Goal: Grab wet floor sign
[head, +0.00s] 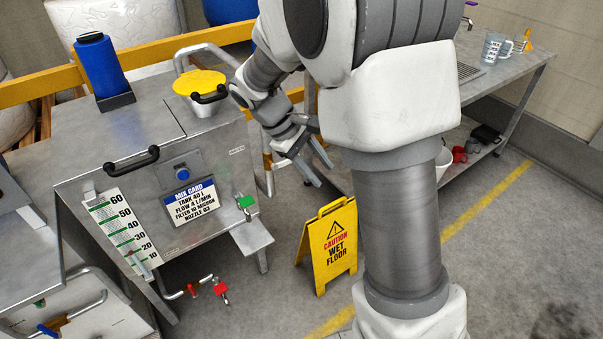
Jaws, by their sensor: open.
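The yellow wet floor sign (331,246) stands upright as an A-frame on the grey floor, near the middle of the head view. It reads "CAUTION WET FLOOR" and has a handle slot at its top. My arm column stands just to its right in the picture and comes close to its right edge. My gripper (316,170) is above the sign and a little to its left in the picture. Its two fingers are apart and empty, pointing down to the right. It does not touch the sign.
A metal tank (150,165) with a gauge, valves and a small side shelf (250,236) stands left of the sign. A yellow rail (150,53) runs behind it. A metal bench (500,75) with mugs is at the right. Open floor (500,260) lies at lower right.

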